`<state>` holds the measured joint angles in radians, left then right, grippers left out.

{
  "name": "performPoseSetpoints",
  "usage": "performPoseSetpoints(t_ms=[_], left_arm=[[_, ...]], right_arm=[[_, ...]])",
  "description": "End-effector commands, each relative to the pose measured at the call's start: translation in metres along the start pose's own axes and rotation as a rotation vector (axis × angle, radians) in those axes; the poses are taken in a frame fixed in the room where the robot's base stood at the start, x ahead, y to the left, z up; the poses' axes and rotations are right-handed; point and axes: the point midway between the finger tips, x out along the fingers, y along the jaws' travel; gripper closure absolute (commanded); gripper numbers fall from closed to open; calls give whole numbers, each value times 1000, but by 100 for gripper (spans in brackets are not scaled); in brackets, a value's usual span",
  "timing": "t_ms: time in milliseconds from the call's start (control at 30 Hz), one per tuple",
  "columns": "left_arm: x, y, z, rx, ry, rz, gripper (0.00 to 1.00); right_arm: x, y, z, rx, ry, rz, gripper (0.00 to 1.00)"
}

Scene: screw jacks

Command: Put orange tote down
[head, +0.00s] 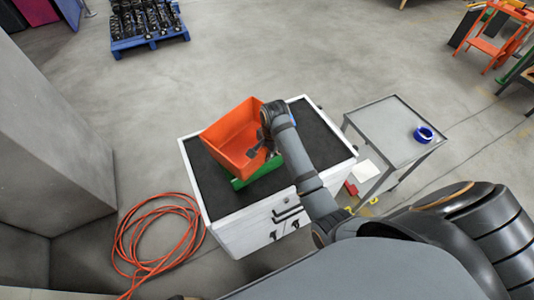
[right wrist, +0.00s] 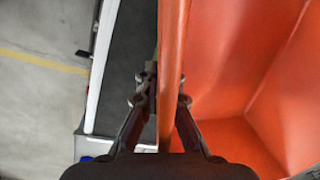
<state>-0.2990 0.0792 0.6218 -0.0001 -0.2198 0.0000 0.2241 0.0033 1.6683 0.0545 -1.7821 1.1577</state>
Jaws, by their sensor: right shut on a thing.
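The orange tote (head: 228,128) is over the black top of a white cabinet, above or on a green object (head: 258,174). I cannot tell whether it touches the green object or the top. My right gripper (head: 262,145) is at the tote's right side. In the right wrist view my right gripper (right wrist: 167,92) is shut on the tote's wall (right wrist: 172,45), with one finger on each side. The tote's inside (right wrist: 235,70) looks empty. My left gripper is not in view.
The white cabinet (head: 235,236) has free black top at its left and back right. A grey cart (head: 385,128) with a blue ring (head: 423,134) stands to the right. An orange hose (head: 150,240) lies on the floor at left. A blue pallet (head: 150,42) is at the back.

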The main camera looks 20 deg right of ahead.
Motion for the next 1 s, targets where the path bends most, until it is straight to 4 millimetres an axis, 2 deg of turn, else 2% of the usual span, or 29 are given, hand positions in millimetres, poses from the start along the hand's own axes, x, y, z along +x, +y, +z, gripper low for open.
performPoseSetpoints(t_ms=[33, 100, 233, 567, 833, 1000], left_arm=[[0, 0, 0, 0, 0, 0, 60], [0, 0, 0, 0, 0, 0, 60], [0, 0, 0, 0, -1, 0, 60], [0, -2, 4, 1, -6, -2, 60], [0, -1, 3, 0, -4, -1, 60], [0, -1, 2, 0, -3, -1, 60]], right_arm=[[0, -1, 0, 0, 1, -3, 100], [0, -1, 0, 0, 1, -3, 85], [0, 0, 0, 0, 1, -2, 68], [-2, 0, 0, 0, 0, 2, 68], [-51, -1, 0, 0, 2, -3, 68], [-71, 0, 0, 0, 0, -2, 68]])
